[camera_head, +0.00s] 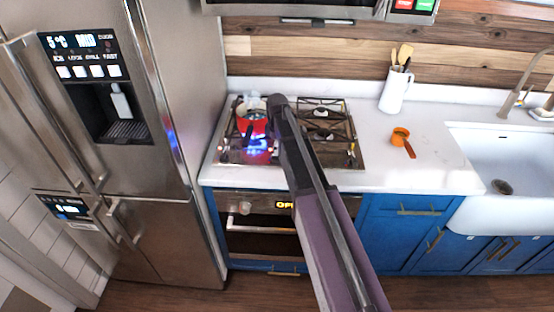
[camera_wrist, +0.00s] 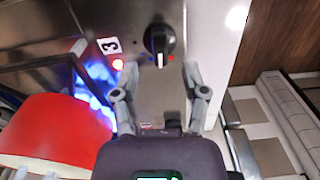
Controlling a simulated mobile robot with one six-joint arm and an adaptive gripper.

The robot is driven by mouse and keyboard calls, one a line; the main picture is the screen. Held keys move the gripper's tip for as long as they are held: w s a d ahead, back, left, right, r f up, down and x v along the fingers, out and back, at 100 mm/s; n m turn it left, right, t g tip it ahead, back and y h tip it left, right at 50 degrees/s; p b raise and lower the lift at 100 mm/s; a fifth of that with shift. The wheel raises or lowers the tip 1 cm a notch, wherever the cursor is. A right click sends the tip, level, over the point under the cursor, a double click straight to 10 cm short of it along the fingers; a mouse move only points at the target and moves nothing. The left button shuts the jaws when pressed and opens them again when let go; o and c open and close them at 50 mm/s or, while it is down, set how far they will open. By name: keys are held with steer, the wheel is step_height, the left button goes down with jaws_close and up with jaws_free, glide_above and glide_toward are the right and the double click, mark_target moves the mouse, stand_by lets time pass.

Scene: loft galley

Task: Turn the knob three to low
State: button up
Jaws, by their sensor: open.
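In the wrist view a black knob (camera_wrist: 159,40) with a white pointer mark sits on the steel cooktop. A tag reading 3 (camera_wrist: 110,45) and a lit red light (camera_wrist: 117,64) are to its left. The pointer is toward the lower side of the knob, with small blue and red marks near it. My gripper (camera_wrist: 161,72) is open and empty, its fingers spread below the knob in the picture and apart from it. A blue flame (camera_wrist: 95,82) burns left of the gripper. In the head view my arm hides the gripper and this knob.
A red pot (camera_wrist: 55,132) stands by the flame, close to my left finger; it also shows in the head view (camera_head: 252,122). The counter (camera_head: 395,170) front is clear.

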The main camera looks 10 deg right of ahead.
mark_target(277, 158)
steer(key=shift+f+b, duration=1.65)
steer(key=shift+f, duration=0.3)
steer(key=shift+c, duration=0.2)
jaws_close()
